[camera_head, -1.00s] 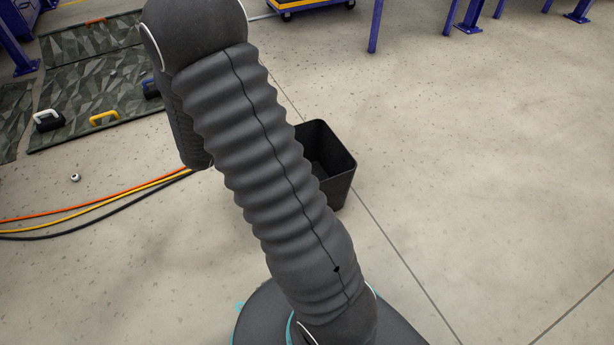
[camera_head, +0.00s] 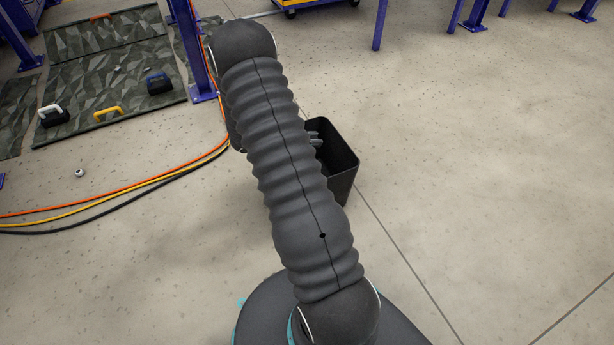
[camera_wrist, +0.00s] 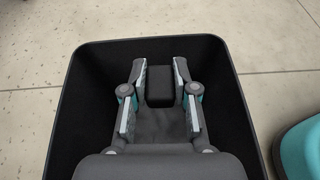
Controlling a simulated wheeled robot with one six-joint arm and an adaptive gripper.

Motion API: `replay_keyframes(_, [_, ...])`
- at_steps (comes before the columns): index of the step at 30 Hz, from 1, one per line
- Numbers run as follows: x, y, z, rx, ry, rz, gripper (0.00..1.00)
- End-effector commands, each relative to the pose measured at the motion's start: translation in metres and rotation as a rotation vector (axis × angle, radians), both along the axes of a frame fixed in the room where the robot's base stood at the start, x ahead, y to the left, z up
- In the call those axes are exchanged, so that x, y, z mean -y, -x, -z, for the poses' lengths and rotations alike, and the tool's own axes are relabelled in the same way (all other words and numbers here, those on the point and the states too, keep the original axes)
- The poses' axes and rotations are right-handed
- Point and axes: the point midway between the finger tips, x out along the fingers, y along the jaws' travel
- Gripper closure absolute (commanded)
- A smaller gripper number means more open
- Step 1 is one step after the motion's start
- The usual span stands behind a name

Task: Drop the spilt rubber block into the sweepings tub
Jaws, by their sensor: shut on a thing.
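The black sweepings tub (camera_head: 344,180) stands on the floor, partly hidden behind my arm in the head view. In the wrist view its dark rim (camera_wrist: 72,95) surrounds my gripper (camera_wrist: 159,75). My gripper is shut on the dark rubber block (camera_wrist: 160,88), which sits between the two fingers. The block and fingers appear over the tub's opening; how high they are relative to the rim is hard to tell. In the head view only the gripper's finger ends show at the tub's left side, and the block cannot be made out.
Dark patterned mats (camera_head: 110,70) with several handled magnets lie at the upper left. Orange, yellow and black cables (camera_head: 120,195) cross the floor at left. A small white item (camera_head: 80,172) lies near them. Blue posts stand at the back; floor right of the tub is clear.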

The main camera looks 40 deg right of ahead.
Motion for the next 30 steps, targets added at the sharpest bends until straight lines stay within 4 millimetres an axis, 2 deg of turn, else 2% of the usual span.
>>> replay_keyframes(1, [0.0,0.0,0.009,-0.001,0.0,0.0,0.86])
replay_keyframes(9, [0.0,0.0,0.037,0.0,0.0,-0.001,0.86])
replay_keyframes(20, [0.0,0.0,0.042,0.001,0.0,-0.002,0.86])
replay_keyframes(21, [0.0,0.0,0.042,0.001,0.0,-0.002,0.7])
replay_keyframes(24, [0.0,0.0,0.042,0.001,0.0,-0.002,0.44])
replay_keyframes(30, [0.0,0.0,0.042,0.001,0.0,-0.002,0.43])
